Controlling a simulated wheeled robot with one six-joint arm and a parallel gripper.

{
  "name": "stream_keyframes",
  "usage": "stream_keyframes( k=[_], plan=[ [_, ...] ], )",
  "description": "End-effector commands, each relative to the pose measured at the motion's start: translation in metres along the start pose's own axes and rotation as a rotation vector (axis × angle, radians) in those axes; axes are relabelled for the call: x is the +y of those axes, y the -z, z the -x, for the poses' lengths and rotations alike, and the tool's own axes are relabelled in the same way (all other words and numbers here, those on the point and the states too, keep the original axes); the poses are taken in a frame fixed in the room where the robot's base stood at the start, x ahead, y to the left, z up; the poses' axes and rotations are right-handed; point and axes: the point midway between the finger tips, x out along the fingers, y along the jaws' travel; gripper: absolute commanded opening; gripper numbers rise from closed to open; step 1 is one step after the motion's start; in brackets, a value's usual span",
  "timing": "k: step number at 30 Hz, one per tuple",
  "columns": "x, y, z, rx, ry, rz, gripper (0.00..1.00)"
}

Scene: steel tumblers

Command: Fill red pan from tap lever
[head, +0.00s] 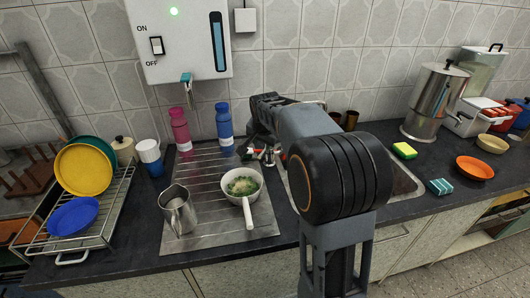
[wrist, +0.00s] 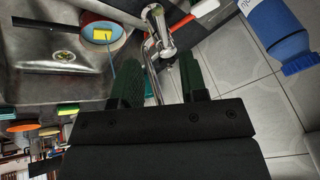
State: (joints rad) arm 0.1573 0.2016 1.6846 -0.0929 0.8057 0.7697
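In the wrist view, the chrome tap (wrist: 160,30) stands just beyond my gripper (wrist: 158,72). A thin metal and red part, apparently the tap lever (wrist: 150,52), reaches toward the gap between my dark green fingers. The fingers are apart, and I cannot tell whether either touches it. A round pan with a reddish rim (wrist: 84,30) is at the sink's edge. A dark handle points left from it, and something yellow shows inside. A thin bluish line drops from it; I cannot tell whether it is water. In the head view, my arm hides the pan and most of the tap.
A steel sink (wrist: 50,75) lies left of my fingers in the wrist view. A blue bottle (head: 224,124) and a pink bottle (head: 180,130) stand by the wall. A white pan of food (head: 249,205) and a steel jug (head: 178,212) occupy the drainboard (head: 205,160).

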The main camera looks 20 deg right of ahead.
Motion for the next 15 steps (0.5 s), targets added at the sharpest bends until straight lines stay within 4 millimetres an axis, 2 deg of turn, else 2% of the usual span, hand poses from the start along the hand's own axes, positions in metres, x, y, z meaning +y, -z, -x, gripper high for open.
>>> stream_keyframes(
  k=[1, 6, 15],
  plan=[
    [0.000, -0.001, -0.011, -0.004, -0.003, 0.001, 0.40],
    [0.001, 0.000, -0.042, -0.003, -0.003, -0.001, 0.40],
    [0.003, 0.002, -0.074, 0.001, -0.002, -0.004, 0.40]
  ],
)
